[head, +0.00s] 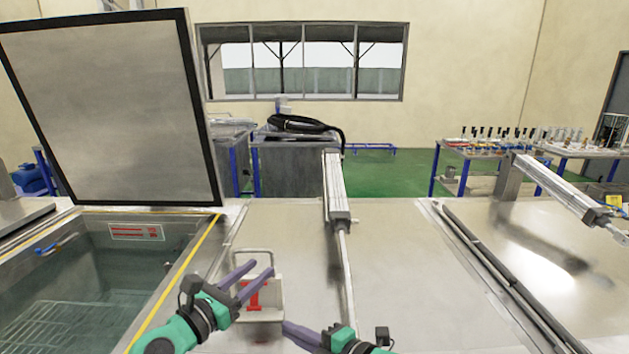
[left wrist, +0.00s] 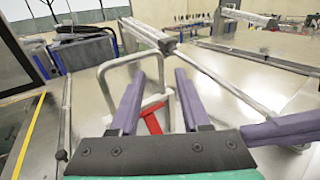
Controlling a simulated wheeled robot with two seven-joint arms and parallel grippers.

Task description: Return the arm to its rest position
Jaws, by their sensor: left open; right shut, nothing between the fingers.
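My left gripper (head: 260,268) is open above the steel lid top. Its purple fingers are near a metal loop handle (head: 240,251) and a pale plate with a red mark (head: 262,312). In the left wrist view, the loop handle (left wrist: 103,82) and the red mark (left wrist: 152,122) show beyond and between the spread fingers (left wrist: 158,78). Nothing is held; whether a finger touches the handle, I cannot tell. My right gripper (head: 288,327) is shut and empty, low at the bottom edge, right of the left one. Much of both arms is out of frame.
A large framed lid (head: 110,110) stands raised at the left behind an open tank (head: 85,270) with a wire rack inside. A pneumatic cylinder (head: 336,185) and its rod stand just ahead of my right gripper. Another cylinder (head: 560,188) is at the right. The steel top (head: 400,260) between is bare.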

